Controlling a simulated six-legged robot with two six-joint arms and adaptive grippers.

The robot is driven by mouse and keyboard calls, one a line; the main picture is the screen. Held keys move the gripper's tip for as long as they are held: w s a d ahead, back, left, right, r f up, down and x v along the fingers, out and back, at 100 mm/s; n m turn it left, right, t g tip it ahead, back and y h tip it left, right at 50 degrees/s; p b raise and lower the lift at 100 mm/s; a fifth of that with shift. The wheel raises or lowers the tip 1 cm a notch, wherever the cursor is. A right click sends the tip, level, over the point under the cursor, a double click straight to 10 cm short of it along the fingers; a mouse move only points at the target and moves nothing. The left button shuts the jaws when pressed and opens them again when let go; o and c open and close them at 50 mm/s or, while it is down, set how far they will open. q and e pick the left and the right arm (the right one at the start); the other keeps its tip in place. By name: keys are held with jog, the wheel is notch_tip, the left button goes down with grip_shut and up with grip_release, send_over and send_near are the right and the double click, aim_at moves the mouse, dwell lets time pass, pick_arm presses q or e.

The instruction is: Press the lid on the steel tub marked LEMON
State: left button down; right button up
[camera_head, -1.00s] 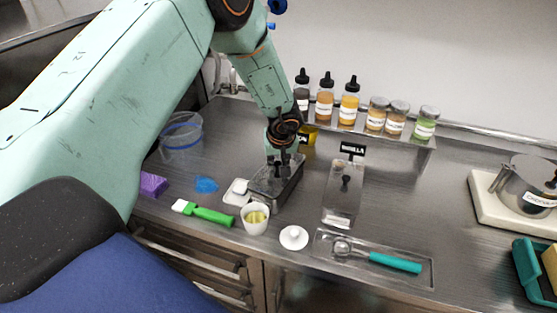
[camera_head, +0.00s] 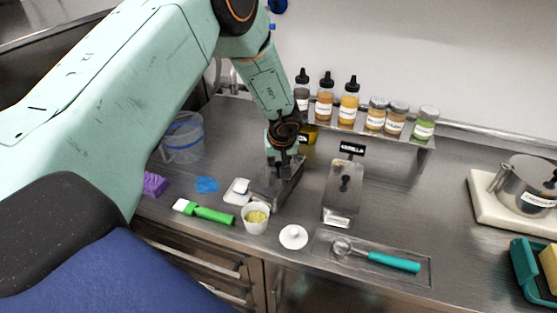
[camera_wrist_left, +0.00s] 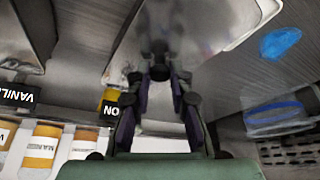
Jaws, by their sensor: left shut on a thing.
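The steel tub (camera_head: 287,193) marked LEMON stands on the counter under my left arm. My left gripper (camera_head: 284,160) points down over the tub and is shut on the dark knob (camera_wrist_left: 159,66) of the steel lid. The lid is at the tub's top, but I cannot tell whether its rim is fully seated. My right gripper is not in view.
The lidded VANILLA tub (camera_head: 340,208) stands to the right. A bottle shelf (camera_head: 393,134) is behind.

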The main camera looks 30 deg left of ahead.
pick_arm(q)
jog(key=shift+f+p, duration=0.1)
jog(key=shift+p, duration=0.55)
dwell(0.8)
jog(key=c, duration=1.1)
grip_release()
jog(key=o, duration=0.4)
jog(key=shift+o, duration=0.2)
